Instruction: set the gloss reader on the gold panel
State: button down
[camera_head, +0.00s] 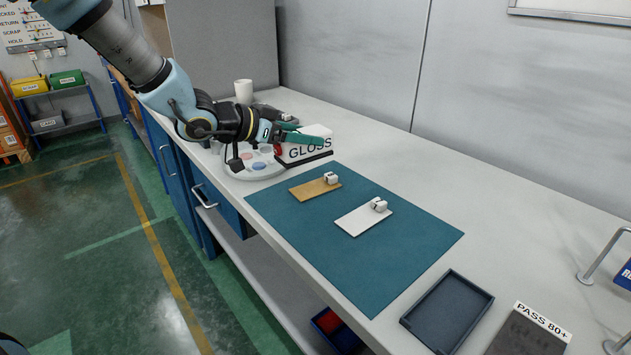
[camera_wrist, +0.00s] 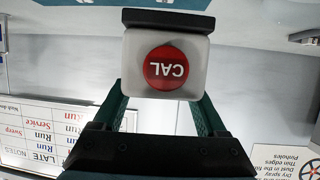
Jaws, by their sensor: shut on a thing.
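The gloss reader (camera_head: 310,148) is a white box lettered GLOSS with a dark base. In the wrist view its end (camera_wrist: 168,65) shows a red CAL button, and it sits between my green fingers. A small white marked block (camera_head: 331,178) sits at the gold panel's right end. The reader's underside is hidden.
A white panel (camera_head: 360,221) with a similar block (camera_head: 379,204) lies on the teal mat (camera_head: 400,245). A round pale tray (camera_head: 250,172) with coloured discs stands beside the reader. A dark tray (camera_head: 447,312) and a PASS 80+ holder (camera_head: 530,335) lie at front right.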

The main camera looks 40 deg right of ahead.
notch_tip(320, 180, down, 9)
jog(key=shift+f+p, duration=0.1)
jog(key=shift+p, duration=0.25)
grip_release()
dwell(0.3)
jog(key=b+v, duration=0.1)
jog(key=v, duration=1.1)
